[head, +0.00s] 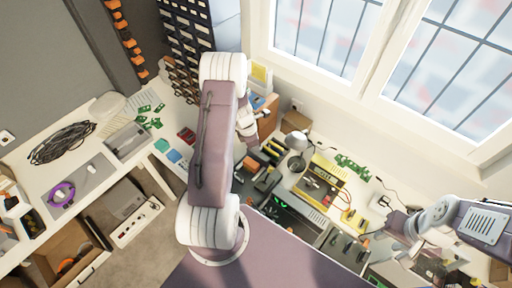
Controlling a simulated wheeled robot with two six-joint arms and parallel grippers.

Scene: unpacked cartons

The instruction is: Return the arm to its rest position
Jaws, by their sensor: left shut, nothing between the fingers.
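My left arm (212,140) rises from my body at the bottom centre, bends at a white joint near the top and folds down again. Its gripper (262,117) is small in the picture, beside the arm and above the back of the workbench. It is shut and holds nothing. My right arm (484,224) comes in from the right edge. Its gripper (402,238) is over the right part of the bench, among cluttered gear, and its fingers are too unclear to read.
A lamp (297,141) and a yellow instrument (321,181) stand on the bench between the arms. Small-parts drawers (187,25) rise behind my left arm. A white table (30,165) on the left bears a black cable coil (62,142). Open cartons (62,245) stand below it.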

